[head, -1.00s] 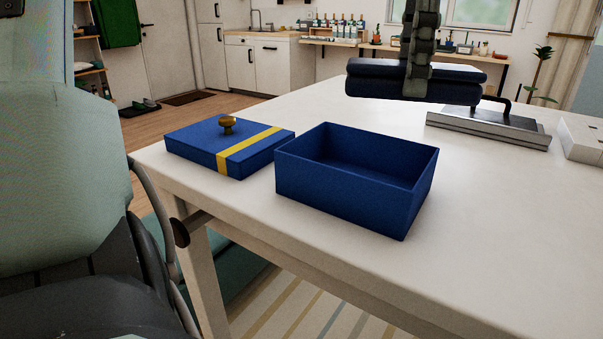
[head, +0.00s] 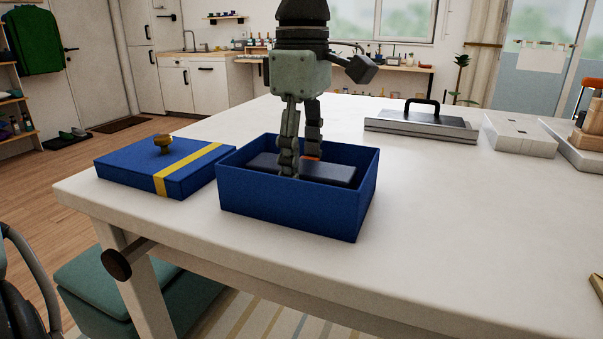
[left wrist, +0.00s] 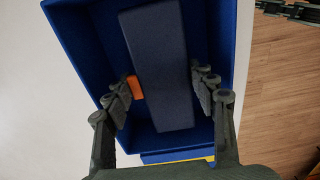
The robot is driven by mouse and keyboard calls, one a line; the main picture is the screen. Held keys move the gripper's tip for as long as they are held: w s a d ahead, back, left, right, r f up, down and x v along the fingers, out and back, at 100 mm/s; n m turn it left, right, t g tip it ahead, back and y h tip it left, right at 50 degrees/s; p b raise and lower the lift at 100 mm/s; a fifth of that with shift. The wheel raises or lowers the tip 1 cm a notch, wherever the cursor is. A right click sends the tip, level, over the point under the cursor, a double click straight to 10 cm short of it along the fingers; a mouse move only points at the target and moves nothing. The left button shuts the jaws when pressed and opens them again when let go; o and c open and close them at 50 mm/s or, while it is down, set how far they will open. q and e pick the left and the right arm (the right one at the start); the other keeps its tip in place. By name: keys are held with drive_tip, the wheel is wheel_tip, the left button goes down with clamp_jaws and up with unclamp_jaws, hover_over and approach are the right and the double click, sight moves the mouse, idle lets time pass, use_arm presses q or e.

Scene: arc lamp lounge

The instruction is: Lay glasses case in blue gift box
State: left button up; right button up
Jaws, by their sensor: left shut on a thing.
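The dark navy glasses case (head: 332,171) lies low inside the open blue gift box (head: 288,207), below its rim. It also shows in the left wrist view (left wrist: 158,60), lengthwise between the fingers. My left gripper (head: 301,160) points down into the box and is shut on the case, one finger on each side. The case's underside is hidden, so I cannot tell whether it touches the box floor. The box also shows in the left wrist view (left wrist: 76,48). My right gripper is not in view.
The blue lid (head: 128,170) with a yellow band and brass knob (head: 163,143) lies left of the box. A metal tool with a dark handle (head: 420,125) and a white block (head: 520,135) stand behind right.

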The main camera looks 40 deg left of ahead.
use_arm(q)
drive_tip(key=shift+f, duration=0.75)
drive_tip(key=o, duration=0.9)
drive_tip(key=shift+o, duration=1.4)
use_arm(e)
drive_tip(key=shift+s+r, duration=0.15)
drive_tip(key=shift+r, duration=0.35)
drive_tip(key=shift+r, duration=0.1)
